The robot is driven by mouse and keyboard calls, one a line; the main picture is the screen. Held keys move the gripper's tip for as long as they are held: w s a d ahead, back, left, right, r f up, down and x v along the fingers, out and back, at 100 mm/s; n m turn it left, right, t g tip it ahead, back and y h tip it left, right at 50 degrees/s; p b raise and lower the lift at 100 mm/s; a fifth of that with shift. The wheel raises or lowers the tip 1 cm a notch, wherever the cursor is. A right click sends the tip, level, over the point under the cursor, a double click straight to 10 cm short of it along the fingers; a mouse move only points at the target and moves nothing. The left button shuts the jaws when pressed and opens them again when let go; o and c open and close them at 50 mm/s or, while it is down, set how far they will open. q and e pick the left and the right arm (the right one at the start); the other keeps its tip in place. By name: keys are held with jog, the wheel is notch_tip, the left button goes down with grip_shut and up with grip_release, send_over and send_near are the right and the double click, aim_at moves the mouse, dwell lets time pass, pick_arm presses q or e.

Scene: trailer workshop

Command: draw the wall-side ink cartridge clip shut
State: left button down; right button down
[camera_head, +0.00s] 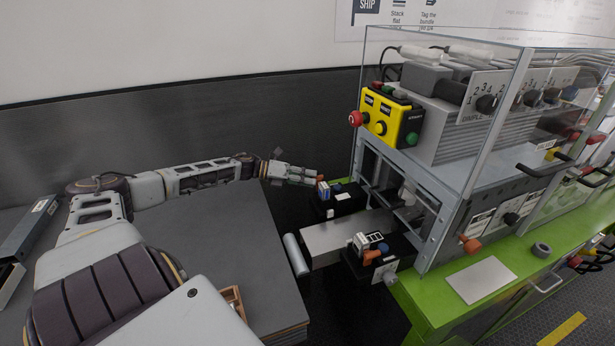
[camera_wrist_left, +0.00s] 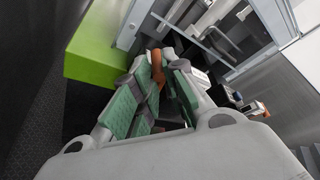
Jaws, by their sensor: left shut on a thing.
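The wall-side ink cartridge unit (camera_head: 340,198), a black block with a blue-and-white cartridge (camera_head: 323,191), sits beyond the metal feed plate. Its orange clip (camera_head: 320,177) shows just at the tips of my left gripper (camera_head: 312,176). In the left wrist view the orange clip (camera_wrist_left: 157,68) lies between the green-padded fingers of my left gripper (camera_wrist_left: 155,88), which is shut on it. The fingers hide part of the clip, and I cannot tell its exact angle. My right gripper is not in view.
A nearer cartridge unit (camera_head: 380,258) with an orange clip stands across the metal plate (camera_head: 335,238). The machine's clear guard and frame (camera_head: 395,200) rise close on the right. A grey-topped table (camera_head: 200,240) lies under my left arm. The wall is behind.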

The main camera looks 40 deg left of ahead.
pick_arm(q)
jog(key=shift+s+d+r+m+y+p, duration=0.2)
jog(key=shift+d+m+y+p, duration=0.3)
jog(key=shift+p, duration=1.1)
jog(key=shift+s+d+r+m+y+p, duration=0.1)
jog(key=shift+s+d+m+y+p, duration=0.15)
jog(key=shift+m+p, duration=0.9)
jog(key=shift+w+n+p, duration=0.1)
jog(key=shift+n+p, duration=0.3)
jog(key=shift+n, duration=0.05)
jog(key=c, duration=1.5)
grip_release()
jog(key=shift+o, duration=0.2)
jog(key=shift+a, duration=0.1)
